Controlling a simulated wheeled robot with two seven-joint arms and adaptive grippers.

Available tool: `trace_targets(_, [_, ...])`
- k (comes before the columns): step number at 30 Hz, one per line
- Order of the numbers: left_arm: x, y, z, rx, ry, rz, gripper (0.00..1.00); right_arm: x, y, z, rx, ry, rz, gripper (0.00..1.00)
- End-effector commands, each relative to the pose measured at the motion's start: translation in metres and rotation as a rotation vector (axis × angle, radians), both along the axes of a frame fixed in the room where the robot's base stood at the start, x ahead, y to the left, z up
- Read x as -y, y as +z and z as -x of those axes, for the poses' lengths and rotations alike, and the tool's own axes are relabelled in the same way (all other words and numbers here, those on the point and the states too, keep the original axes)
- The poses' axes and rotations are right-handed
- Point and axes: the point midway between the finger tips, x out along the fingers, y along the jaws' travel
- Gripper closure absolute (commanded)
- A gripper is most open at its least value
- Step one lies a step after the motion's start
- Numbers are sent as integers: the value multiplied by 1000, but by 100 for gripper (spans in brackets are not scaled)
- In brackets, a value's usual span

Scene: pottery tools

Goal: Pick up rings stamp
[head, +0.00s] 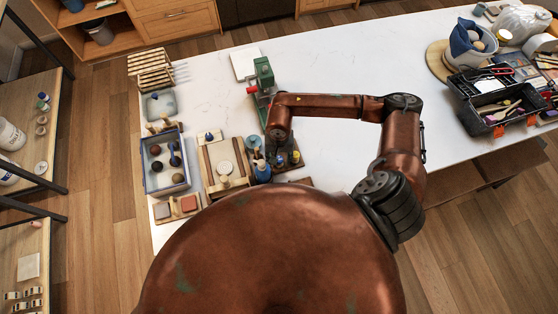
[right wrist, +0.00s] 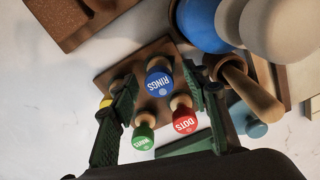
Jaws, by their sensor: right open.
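The rings stamp (right wrist: 158,84) has a blue top lettered RINGS and stands upright on a small brown wooden stand (right wrist: 115,68). A red DOTS stamp (right wrist: 185,122), a green stamp (right wrist: 143,137) and a partly hidden yellow stamp (right wrist: 105,104) stand around it. My right gripper (right wrist: 160,77) is open, with its green fingers on either side of the rings stamp. I cannot tell whether they touch it. In the head view my right arm reaches over the stamps, and the yellow stamp (head: 295,157) shows beside it. My left gripper is not in view.
A wooden-handled tool (right wrist: 250,92) and a blue rounded thing (right wrist: 205,24) lie close to the right finger. The white table (head: 330,65) is clear farther right.

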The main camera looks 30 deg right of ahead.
Motion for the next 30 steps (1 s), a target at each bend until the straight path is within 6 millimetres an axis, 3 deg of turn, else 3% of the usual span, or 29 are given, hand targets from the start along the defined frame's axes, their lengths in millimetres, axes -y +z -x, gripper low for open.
trace_targets(18, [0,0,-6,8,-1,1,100,0,1,0,0,0,0,98])
trace_targets(30, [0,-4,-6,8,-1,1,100,0,7,-1,2,1,0,99])
